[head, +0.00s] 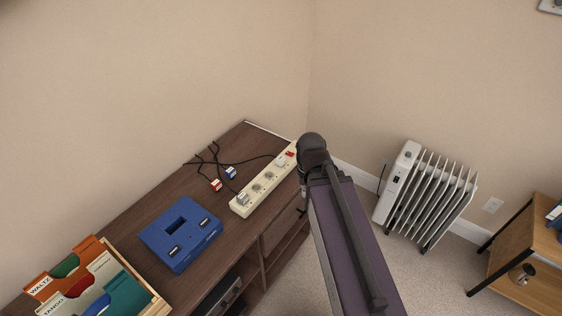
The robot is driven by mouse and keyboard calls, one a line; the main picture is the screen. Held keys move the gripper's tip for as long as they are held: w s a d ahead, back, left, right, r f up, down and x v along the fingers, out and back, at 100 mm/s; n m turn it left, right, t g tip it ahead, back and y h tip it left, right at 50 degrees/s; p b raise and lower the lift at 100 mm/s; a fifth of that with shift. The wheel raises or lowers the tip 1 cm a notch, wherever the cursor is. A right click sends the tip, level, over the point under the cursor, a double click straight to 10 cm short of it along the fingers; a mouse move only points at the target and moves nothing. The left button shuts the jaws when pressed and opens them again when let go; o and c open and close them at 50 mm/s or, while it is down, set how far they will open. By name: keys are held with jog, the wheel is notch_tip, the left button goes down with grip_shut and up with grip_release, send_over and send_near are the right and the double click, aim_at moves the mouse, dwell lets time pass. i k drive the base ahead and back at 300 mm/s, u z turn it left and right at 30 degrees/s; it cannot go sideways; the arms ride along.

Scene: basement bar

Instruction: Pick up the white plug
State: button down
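A cream power strip (258,192) lies along the front edge of the brown cabinet top. A whitish plug (243,198) sits in its near end, and another whitish plug (281,160) sits near its far end, by a red switch. A plug with red and white faces (216,185) and one with blue and white faces (231,172) lie loose on the wood behind the strip, with dark cords. I cannot tell which is the white plug meant. My arm rises at the right of the cabinet; my gripper is not visible.
A blue box-like device (181,232) and a wooden crate of record sleeves (152,305) stand on the cabinet (150,203) left of the strip. A white oil radiator (425,195) stands on the floor at right. A wooden shelf unit (535,245) stands far right.

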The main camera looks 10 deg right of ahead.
aim_at(280, 160)
jog(key=u, duration=0.3)
jog(key=k, duration=1.25)
jog(key=z, duration=0.5)
jog(key=i, duration=1.05)
